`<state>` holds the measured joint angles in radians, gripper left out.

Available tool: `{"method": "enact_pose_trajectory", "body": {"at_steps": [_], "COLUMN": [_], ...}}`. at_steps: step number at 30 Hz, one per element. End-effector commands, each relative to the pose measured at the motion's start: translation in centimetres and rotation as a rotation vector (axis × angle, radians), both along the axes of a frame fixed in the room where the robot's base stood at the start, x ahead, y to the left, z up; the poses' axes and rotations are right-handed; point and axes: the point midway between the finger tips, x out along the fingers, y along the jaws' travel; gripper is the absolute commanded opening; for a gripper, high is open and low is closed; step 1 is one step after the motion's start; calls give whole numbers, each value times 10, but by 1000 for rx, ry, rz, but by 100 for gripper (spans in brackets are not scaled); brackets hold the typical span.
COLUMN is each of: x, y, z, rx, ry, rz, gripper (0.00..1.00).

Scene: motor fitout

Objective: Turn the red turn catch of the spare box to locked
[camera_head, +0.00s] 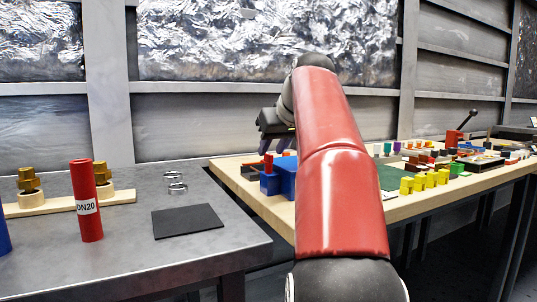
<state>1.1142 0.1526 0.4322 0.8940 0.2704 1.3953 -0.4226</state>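A blue box (284,180) stands near the left end of the wooden table, partly hidden behind my red arm. A small upright red piece (268,162) shows at its left side. It may be the turn catch, but its position is too small to read. My gripper (275,144) is above the box and close to the red piece, with its fingers pointing down. The arm hides part of the gripper. I cannot tell whether the fingers touch anything or how far apart they are.
The wooden table (398,210) holds yellow blocks (425,181), a green mat (389,177) and several small parts at right. A grey metal table (140,262) at left holds a red DN20 cylinder (86,200), a black mat (187,221) and metal rings (177,188).

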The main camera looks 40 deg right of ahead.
Motion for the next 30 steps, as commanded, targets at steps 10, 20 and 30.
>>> {"method": "enact_pose_trajectory", "body": {"at_steps": [10,20,30], "x": [13,13,13], "y": [-3,-3,-3], "z": [-13,-13,-13], "rx": [-1,-1,0], "ry": [0,0,0], "rz": [-1,-1,-13], "gripper": [32,6,0]}}
